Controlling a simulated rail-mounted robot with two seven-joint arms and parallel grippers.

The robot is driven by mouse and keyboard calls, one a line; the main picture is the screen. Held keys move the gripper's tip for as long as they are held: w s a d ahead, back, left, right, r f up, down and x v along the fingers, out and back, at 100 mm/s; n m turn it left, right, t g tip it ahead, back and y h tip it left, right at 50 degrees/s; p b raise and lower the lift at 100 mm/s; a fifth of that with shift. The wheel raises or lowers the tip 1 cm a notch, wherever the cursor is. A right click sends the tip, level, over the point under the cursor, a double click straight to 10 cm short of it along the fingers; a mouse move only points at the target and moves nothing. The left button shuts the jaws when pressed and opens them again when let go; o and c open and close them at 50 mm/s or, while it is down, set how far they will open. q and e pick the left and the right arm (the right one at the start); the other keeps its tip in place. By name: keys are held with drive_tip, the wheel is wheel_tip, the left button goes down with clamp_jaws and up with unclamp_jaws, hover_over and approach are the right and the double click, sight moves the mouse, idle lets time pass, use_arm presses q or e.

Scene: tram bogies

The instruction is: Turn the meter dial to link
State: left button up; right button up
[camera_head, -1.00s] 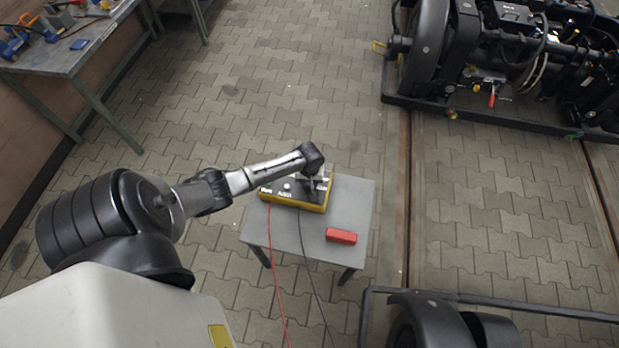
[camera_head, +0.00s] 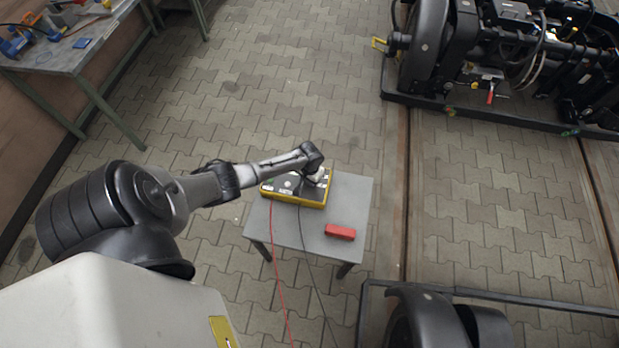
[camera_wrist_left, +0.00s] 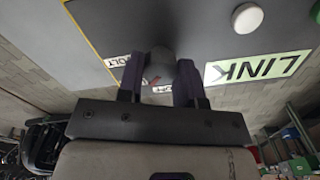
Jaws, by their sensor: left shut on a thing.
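The meter (camera_head: 298,199) is a yellow-edged box with a dark grey top on a small grey table. My left gripper (camera_wrist_left: 160,84) is over its right part and is shut on the dial (camera_wrist_left: 160,62), a dark knob between the two fingers in the left wrist view. A green LINK label (camera_wrist_left: 258,67) is to the right of the dial there. A white VOLT label (camera_wrist_left: 121,61) is to its left, and a third label is partly hidden behind the fingers. A white round button (camera_wrist_left: 247,17) is above LINK. My right gripper is out of view.
The small table (camera_head: 290,230) also bears a red block (camera_head: 340,232). A red and a black cable hang from the meter over its front edge. A workbench (camera_head: 75,50) stands at the upper left, a bogie (camera_head: 500,60) at the upper right.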

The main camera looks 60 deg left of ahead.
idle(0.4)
use_arm(q)
drive_tip(key=o, duration=0.9)
drive_tip(key=shift+r+p, duration=2.05)
drive_tip(key=shift+r, duration=4.85)
